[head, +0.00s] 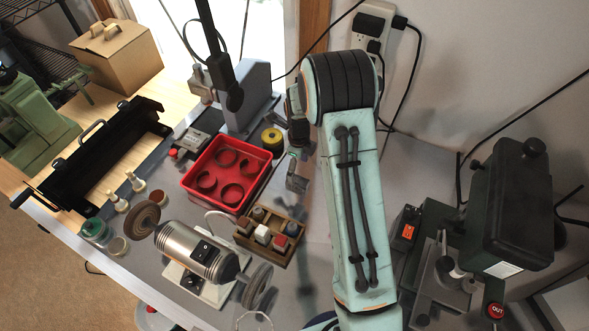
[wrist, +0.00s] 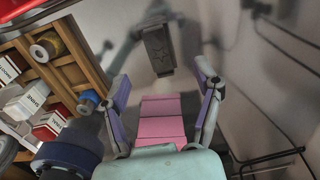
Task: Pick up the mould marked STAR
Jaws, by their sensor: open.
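A wooden compartment tray (head: 243,243) of small blocks stands mid-bench in the head view. I cannot tell which one is marked STAR. A dark block (wrist: 158,48) with a faint star-like pattern on its face shows beyond my fingertips. Whether it is a mould is unclear. My gripper (wrist: 163,75) is open with nothing between its fingers. In the head view my gripper (head: 297,180) hangs above and behind the wooden tray, partly hidden by my arm.
A dark green machine (head: 510,205) stands at right, a grey wall behind. Little bare bench shows around the wooden tray.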

